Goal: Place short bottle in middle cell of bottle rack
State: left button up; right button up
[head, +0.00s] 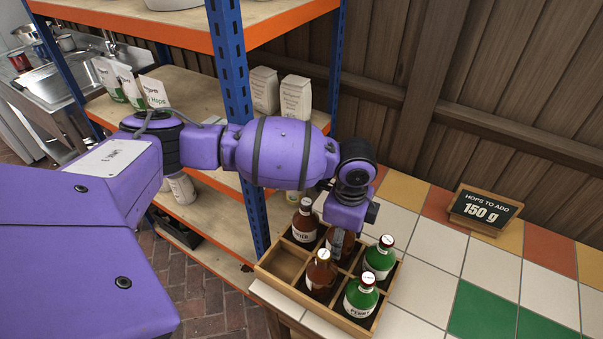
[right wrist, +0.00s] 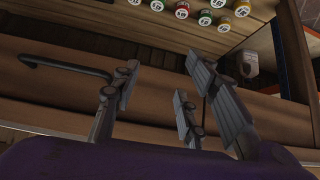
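The wooden bottle rack (head: 299,297) stands on the tiled counter in the head view. It holds a brown bottle (head: 305,222) in the back left cell, a green bottle (head: 379,258) in the back right, a brown bottle (head: 320,272) in the front middle and a green bottle (head: 361,296) in the front right. The front left cell is empty. My left gripper (head: 339,245) points down into the back middle cell. The wrist and nearby bottles hide its fingertips and anything between them. My right gripper (right wrist: 165,98) is open and empty in the right wrist view.
A shelf unit with a blue post (head: 230,75) stands close behind and left of the rack. White bags (head: 295,97) stand on it. A sign (head: 484,209) stands on the counter, where the right side is clear. Several capped bottles (right wrist: 205,17) show in the right wrist view.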

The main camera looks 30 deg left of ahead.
pick_arm(q)
jog(key=shift+f, duration=0.2)
jog(key=shift+f, duration=0.15)
jog(key=o, duration=1.4)
jog(key=shift+o, duration=0.2)
notch_tip(320, 180, up, 12)
jog(key=shift+r+p, duration=0.15)
jog(key=shift+p, duration=0.3)
